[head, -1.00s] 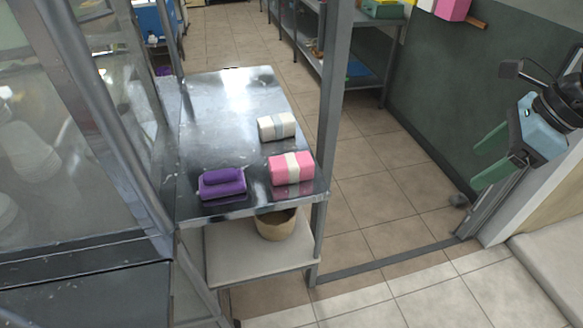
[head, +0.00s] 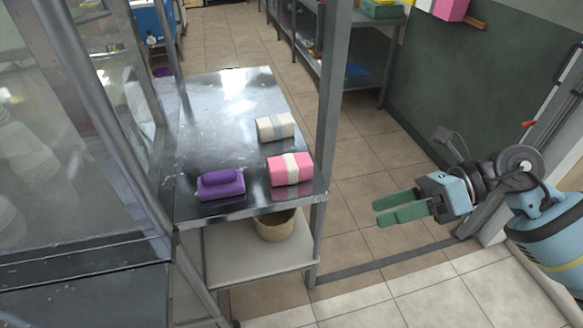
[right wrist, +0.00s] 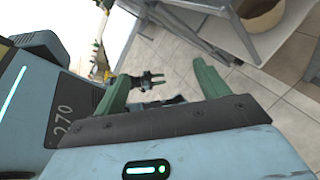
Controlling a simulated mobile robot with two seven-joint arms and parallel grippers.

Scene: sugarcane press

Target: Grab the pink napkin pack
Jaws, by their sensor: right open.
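The pink napkin pack (head: 305,167), with a pale band around its middle, lies on the steel table (head: 215,110) near its front right corner in the head view. My right gripper (head: 379,212) has green fingers and is open and empty. It hangs over the floor to the right of the table, apart from the pack, with its fingers pointing left. Its two fingers also show spread apart in the right wrist view (right wrist: 162,72). The pack does not show in the right wrist view. My left gripper does not show in the head view.
A purple pack (head: 220,184) lies left of the pink one, and a white pack (head: 276,127) lies behind it. A metal post (head: 332,100) rises at the table's right edge. A woven basket (head: 275,226) stands on the lower shelf (head: 240,258).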

